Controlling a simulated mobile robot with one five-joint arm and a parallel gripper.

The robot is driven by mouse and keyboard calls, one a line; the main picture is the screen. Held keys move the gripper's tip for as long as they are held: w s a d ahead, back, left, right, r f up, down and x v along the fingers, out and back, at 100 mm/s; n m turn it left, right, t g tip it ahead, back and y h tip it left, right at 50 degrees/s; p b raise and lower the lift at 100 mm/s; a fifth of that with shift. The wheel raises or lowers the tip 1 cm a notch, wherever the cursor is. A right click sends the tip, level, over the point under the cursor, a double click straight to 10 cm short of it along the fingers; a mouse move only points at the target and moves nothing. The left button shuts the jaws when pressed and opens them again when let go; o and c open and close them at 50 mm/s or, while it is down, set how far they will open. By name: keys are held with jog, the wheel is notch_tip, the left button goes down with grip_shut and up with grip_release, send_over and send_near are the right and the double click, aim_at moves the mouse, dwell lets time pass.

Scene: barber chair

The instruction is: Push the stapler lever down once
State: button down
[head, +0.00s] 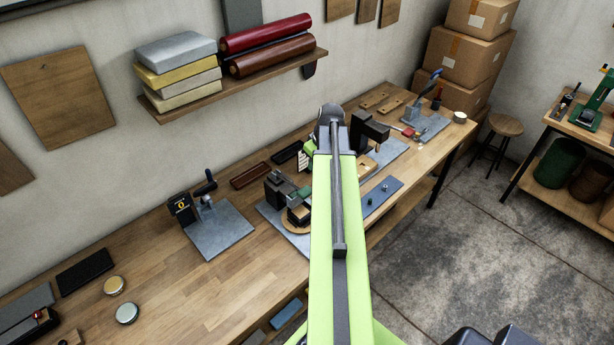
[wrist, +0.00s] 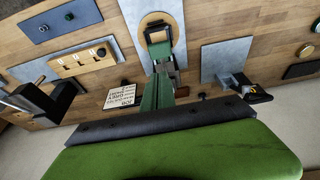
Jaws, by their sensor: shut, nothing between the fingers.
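The stapler appears to be the dark green and black bench tool in the wrist view (wrist: 157,92). It stands on a grey plate with a round wooden pad and a dark square frame at its upper end. In the head view the stapler (head: 298,194) is partly behind my lime arm. I cannot clearly make out its lever. My gripper (wrist: 178,124) fills the bottom of the wrist view as a broad green shape with a dark edge. It is shut and empty, close over the near end of the stapler. Contact cannot be told. My arm hides it in the head view.
A plate tool with a yellow mark (head: 181,207) stands to the left. A black overhanging tool (head: 371,130) and a blue-handled tool (head: 431,82) stand to the right. A wall shelf (head: 235,85) with rolls hangs above. The bench's left part (head: 180,290) has free room.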

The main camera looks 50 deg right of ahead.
aim_at(305, 191)
jog(key=shift+a+f, duration=0.1)
jog(key=shift+f, duration=0.05)
jog(key=b+x, duration=0.9)
jog(key=s+b+x, duration=0.1)
jog(key=b+x, duration=0.4)
jog(key=shift+s+f, duration=0.1)
jog(key=shift+f, duration=0.05)
